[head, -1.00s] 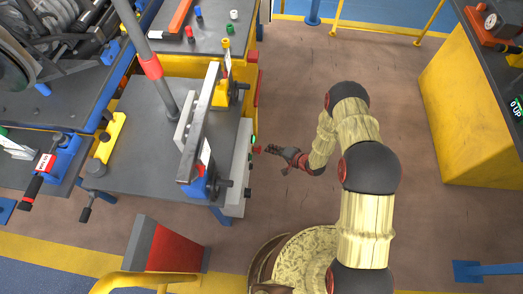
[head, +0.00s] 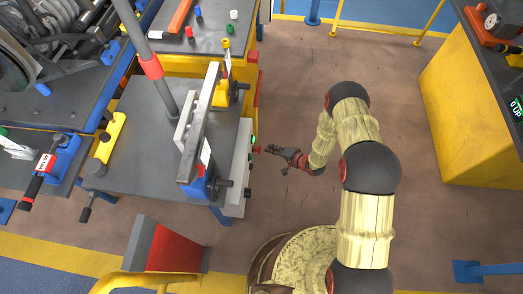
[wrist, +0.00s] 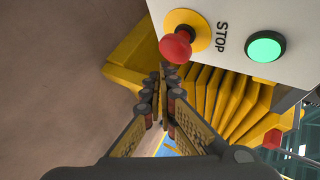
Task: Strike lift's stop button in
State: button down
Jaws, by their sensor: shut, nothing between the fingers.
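The red stop button (wrist: 177,46) is a mushroom head standing out from a yellow round base, beside the word STOP on a pale control box (wrist: 240,25) in the wrist view. In the head view the button (head: 257,150) shows small on the right side of the box. My gripper (head: 270,149) is shut and empty, pointing left at the box, with its tips just right of the button. In the wrist view my gripper's fingertips (wrist: 168,72) lie together just below the button's head in the picture. I cannot tell whether they touch it.
A lit green button (wrist: 265,46) sits on the same box, beside the STOP label. Yellow bellows (wrist: 225,100) lie under the box. A grey lift table (head: 140,130) stands left of the box. The brown floor (head: 290,75) is clear behind my gripper.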

jog(key=shift+a, duration=0.4)
jog(key=shift+a, duration=0.7)
dwell(0.9)
jog(key=shift+d, duration=0.1)
jog(key=shift+d, duration=1)
jog(key=d, duration=0.5)
jog(key=shift+s, duration=0.1)
dwell(0.7)
